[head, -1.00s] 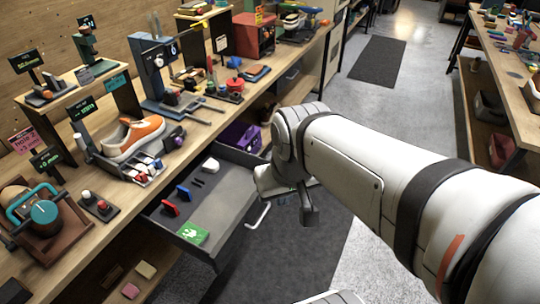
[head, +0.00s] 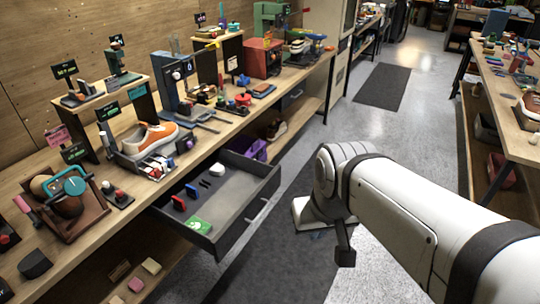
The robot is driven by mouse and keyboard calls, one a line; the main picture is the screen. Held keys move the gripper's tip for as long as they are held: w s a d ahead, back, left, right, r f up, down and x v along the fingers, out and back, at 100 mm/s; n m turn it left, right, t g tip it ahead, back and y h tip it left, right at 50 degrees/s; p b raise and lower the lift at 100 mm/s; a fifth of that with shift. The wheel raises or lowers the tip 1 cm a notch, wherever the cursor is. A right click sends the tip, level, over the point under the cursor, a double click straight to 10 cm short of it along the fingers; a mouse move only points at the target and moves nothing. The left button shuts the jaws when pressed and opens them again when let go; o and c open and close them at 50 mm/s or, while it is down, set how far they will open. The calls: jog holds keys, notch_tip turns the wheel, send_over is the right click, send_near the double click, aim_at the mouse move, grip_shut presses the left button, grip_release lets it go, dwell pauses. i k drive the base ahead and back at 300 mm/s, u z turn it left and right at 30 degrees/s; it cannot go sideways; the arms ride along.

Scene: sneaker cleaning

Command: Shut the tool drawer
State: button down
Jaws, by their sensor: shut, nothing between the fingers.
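The tool drawer (head: 232,216) is pulled out from under the wooden workbench, its dark grey tray open to view. A pale bar handle (head: 257,212) is on its front face. In it lie a red item (head: 179,203), a blue item (head: 192,191), a white item (head: 217,168), small black pieces and a green card (head: 198,225). My gripper (head: 345,257) hangs to the right of the drawer over the floor, clear of the handle. It is shut and empty, seen small and dark below my white arm.
The workbench holds an orange and white sneaker (head: 149,139), a teal-handled device (head: 70,190) and several tools. A purple bin (head: 257,150) sits behind the drawer. A dark mat (head: 285,240) covers the floor in front. Another bench (head: 510,115) stands at right, with open floor between.

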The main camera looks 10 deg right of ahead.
aim_at(232, 201)
jog(key=z, duration=0.05)
jog(key=i, duration=1)
